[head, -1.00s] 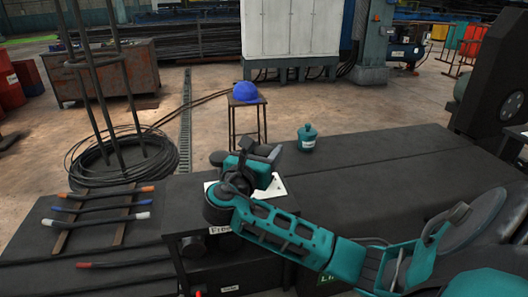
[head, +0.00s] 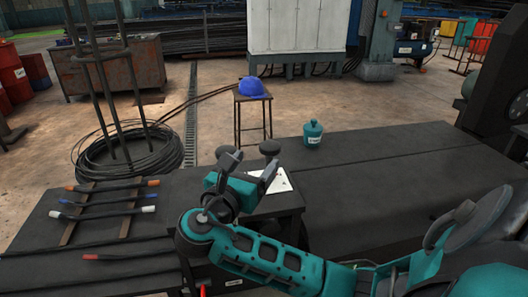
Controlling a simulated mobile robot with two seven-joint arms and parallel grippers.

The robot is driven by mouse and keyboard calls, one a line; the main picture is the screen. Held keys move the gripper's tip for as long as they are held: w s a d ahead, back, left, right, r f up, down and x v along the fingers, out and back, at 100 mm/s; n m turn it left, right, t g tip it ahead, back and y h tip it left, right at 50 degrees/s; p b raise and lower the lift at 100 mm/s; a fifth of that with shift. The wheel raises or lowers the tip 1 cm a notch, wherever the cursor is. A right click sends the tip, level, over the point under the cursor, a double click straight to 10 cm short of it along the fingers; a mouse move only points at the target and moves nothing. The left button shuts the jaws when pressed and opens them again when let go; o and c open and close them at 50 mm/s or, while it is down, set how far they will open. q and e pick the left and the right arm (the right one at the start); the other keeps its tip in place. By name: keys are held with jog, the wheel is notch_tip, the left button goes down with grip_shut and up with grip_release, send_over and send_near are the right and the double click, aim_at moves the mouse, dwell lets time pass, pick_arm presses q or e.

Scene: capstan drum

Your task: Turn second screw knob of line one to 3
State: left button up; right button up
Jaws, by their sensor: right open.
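My right gripper (head: 250,166) is open over a dark box-like stand, with its two dark fingers apart and pointing up and away. One dark round knob (head: 270,147) stands at the back of the stand, just beyond the right finger. Another dark round knob (head: 224,151) shows partly behind the left finger. I cannot tell whether the fingers touch either knob. No numbers or pointer marks can be read on the knobs. My arm covers much of the stand's front. My left gripper is not in view.
A white sheet (head: 279,182) lies on the stand right of the gripper. A teal canister (head: 313,132) stands on the dark bench behind. Cables with coloured ends (head: 108,198) lie on a rack at left. A stool holds a blue helmet (head: 251,87).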

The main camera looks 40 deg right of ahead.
jog(key=v, duration=0.4)
jog(key=shift+a, duration=0.1)
dwell(0.5)
